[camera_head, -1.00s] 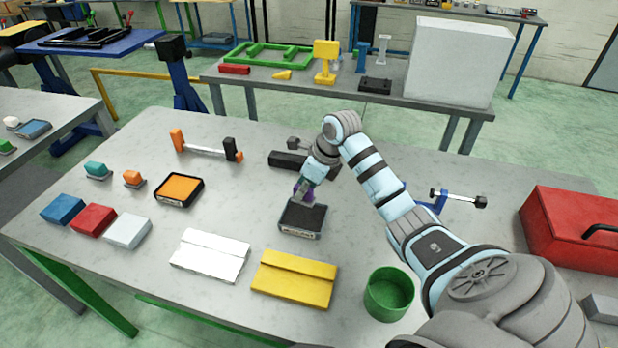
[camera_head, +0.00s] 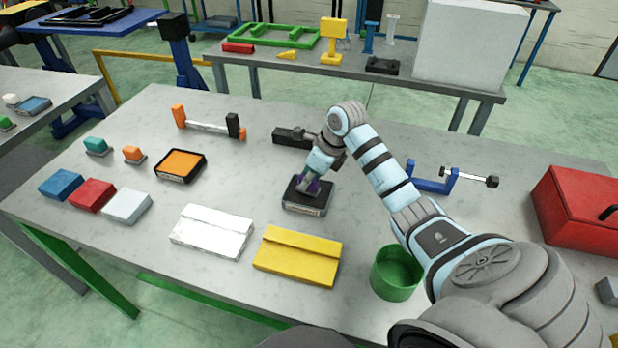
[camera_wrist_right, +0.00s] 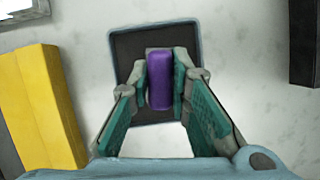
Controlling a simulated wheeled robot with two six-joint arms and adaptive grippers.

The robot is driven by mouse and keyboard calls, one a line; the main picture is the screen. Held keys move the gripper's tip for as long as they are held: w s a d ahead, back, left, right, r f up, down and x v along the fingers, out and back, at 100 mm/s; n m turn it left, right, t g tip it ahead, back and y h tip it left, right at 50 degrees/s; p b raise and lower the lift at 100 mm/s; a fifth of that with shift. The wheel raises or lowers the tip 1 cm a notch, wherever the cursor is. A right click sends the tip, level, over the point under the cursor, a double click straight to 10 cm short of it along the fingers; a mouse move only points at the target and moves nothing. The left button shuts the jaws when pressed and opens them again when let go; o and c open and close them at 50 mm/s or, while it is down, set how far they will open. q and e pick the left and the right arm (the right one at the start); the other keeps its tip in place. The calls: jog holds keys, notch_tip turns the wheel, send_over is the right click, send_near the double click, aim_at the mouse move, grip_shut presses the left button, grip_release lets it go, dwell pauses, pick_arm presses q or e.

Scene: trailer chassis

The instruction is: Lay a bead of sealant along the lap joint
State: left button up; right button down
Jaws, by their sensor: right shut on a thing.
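My right gripper (camera_head: 312,186) is shut on a purple block (camera_wrist_right: 159,80), with a finger on each side of it in the right wrist view. The block is over the dark pad of a shallow black tray (camera_head: 318,211); I cannot tell whether it touches the pad. A yellow stepped plate (camera_head: 297,257) and a white stepped plate (camera_head: 211,232) lie left of the tray toward the front; each has an overlap line like a lap joint. The yellow plate also shows in the right wrist view (camera_wrist_right: 45,110). No sealant bead is visible. My left gripper is out of view.
A green cup (camera_head: 397,273) stands right of the yellow plate. A tray with an orange pad (camera_head: 181,165), coloured blocks (camera_head: 92,194) and a bar clamp (camera_head: 207,126) are to the left. A black tool (camera_head: 292,137) lies behind; a red toolbox (camera_head: 577,220) is right.

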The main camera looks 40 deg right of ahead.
aim_at(301, 174)
jog(key=shift+f+b, duration=0.45)
jog(key=shift+f, duration=0.15)
dwell(1.1)
notch_tip(301, 174, up, 7)
jog(key=p, duration=0.5)
jog(key=shift+r+p, duration=0.15)
jog(key=shift+p, duration=0.25)
